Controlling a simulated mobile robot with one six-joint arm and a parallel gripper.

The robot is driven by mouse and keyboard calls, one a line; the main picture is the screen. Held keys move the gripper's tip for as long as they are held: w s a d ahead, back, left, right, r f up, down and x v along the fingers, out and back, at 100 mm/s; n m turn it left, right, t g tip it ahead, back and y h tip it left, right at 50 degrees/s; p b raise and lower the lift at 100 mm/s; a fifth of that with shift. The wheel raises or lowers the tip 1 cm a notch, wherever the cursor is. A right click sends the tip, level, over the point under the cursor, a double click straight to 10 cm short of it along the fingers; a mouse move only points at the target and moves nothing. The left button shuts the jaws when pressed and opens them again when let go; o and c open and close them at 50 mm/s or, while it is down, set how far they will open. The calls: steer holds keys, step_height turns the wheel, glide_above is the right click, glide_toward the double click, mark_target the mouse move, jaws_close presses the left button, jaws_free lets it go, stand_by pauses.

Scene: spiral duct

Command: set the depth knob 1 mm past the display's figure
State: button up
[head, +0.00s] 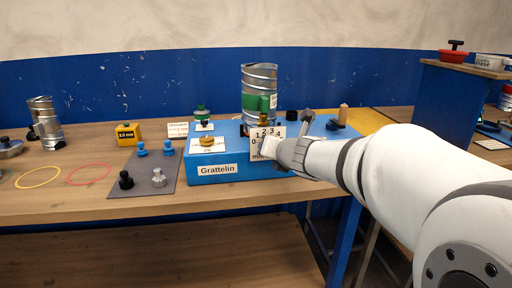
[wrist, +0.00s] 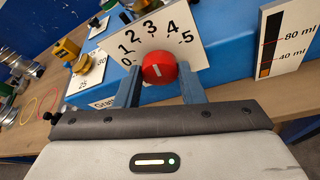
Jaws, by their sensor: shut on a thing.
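A red round knob (wrist: 160,68) sits at the lower edge of a white dial plate marked 0 to 5 (wrist: 150,38). In the wrist view my gripper (wrist: 160,82) is shut on the knob, one finger on each side. A short white mark shows on the knob; I cannot tell which figure it points at. In the head view the dial plate (head: 257,152) stands at the front of the blue Grattelin unit (head: 236,174), and my gripper (head: 272,148) covers the knob. A yellow box with a small mm display (head: 129,134) stands to the left; its figure is too small to read surely.
A metal spiral duct with a green band (head: 259,90) stands on the unit. A yellow knob (head: 208,141) sits on another plate left of the dial. A scale marked 40 and 80 ml (wrist: 285,45) is at the right. A grey mat (head: 146,188) holds several small knobs.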

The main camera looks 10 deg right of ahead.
steer(key=shift+f+m, duration=0.15)
steer(key=shift+m, duration=0.15)
stand_by(0.4)
steer(key=o, duration=1)
steer(key=p+v, duration=0.3)
steer(key=v, duration=0.4)
steer(key=shift+s+d, duration=0.15)
steer(key=shift+s, duration=0.25)
